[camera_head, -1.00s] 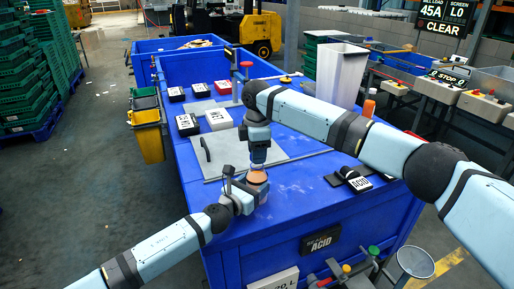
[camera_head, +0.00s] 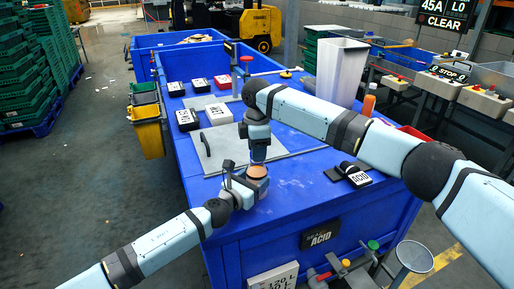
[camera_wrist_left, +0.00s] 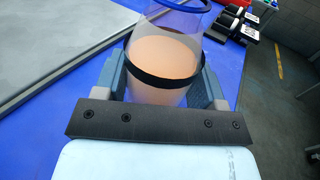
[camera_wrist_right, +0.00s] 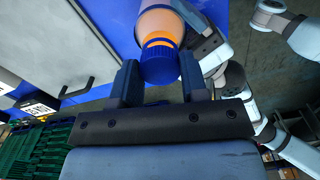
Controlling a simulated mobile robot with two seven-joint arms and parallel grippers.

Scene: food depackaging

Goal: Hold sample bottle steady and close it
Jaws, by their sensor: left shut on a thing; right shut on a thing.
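The sample bottle (camera_head: 258,172) is clear with orange contents and stands over the blue bench top. My left gripper (camera_head: 250,183) is shut around its body from the side. In the left wrist view the bottle (camera_wrist_left: 163,68) sits between both fingers, with a dark band around it and a blue ring at its top. My right gripper (camera_head: 259,158) points down from above the bottle. In the right wrist view it is shut on a blue cap (camera_wrist_right: 160,67), in line with the bottle's orange neck (camera_wrist_right: 158,41). I cannot tell how far the cap is seated.
A grey plate (camera_head: 225,145) with a black handle lies behind the grippers. Several black and white labelled blocks (camera_head: 187,120) stand farther back. A black ACID-labelled block (camera_head: 356,175) lies to the right. A tall white bin (camera_head: 340,70) stands behind the right arm.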

